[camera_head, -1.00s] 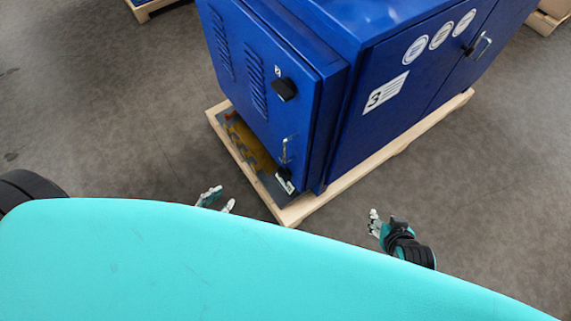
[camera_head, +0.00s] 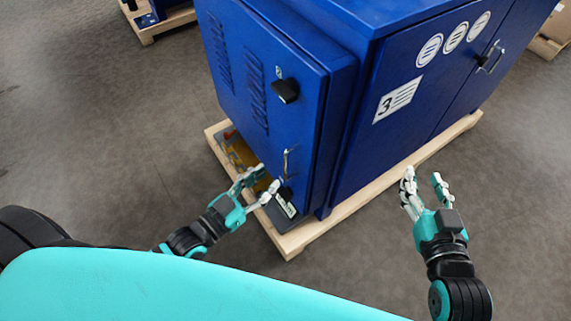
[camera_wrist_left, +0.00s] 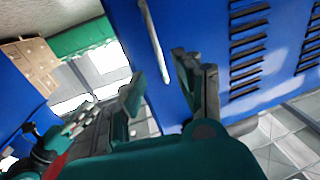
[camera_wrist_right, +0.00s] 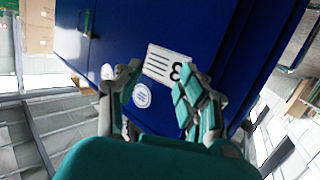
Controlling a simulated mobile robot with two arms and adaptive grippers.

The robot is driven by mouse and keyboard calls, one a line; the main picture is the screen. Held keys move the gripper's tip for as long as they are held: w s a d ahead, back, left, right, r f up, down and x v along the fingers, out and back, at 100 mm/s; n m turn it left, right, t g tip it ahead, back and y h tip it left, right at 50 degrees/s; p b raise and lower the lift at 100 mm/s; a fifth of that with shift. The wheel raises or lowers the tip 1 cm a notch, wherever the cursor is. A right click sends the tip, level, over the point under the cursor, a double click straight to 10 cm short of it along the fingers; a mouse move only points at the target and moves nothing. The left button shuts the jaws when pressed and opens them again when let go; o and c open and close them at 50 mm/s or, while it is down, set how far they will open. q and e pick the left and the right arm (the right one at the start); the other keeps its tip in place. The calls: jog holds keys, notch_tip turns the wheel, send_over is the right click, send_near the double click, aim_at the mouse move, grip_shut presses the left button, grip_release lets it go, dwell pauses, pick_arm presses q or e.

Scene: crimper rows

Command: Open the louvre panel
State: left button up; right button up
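The louvre panel (camera_head: 262,85) is the blue door with two groups of slots on the cabinet's left face. It looks shut. It has a black knob (camera_head: 286,91) and, lower down, a metal bar handle (camera_head: 286,162). My left gripper (camera_head: 266,181) is open in front of the handle's lower end, with no clear contact. In the left wrist view the pale handle (camera_wrist_left: 155,42) stands between and beyond the spread fingers (camera_wrist_left: 158,75). My right gripper (camera_head: 424,180) is open and empty, in front of the cabinet's side marked 3.
The blue cabinet (camera_head: 365,145) stands on a wooden pallet (camera_head: 350,205) whose edge sticks out near both grippers. Its right side has another door handle (camera_head: 491,56). Another pallet (camera_head: 165,22) lies at the back left. Grey floor is clear on both sides.

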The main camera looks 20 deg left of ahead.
aim_at(285, 178)
pick_arm(q)
jog(key=shift+b+x, duration=0.6)
jog(key=shift+x, duration=3.05)
pick_arm(e)
notch_tip(285, 178, up, 6)
jog(key=a+t+y, duration=0.1)
jog(key=t, duration=0.3)
jog(key=shift+w+r, duration=0.25)
jog(key=shift+w, duration=0.1)
jog(key=shift+a, duration=0.1)
pick_arm(q)
grip_shut()
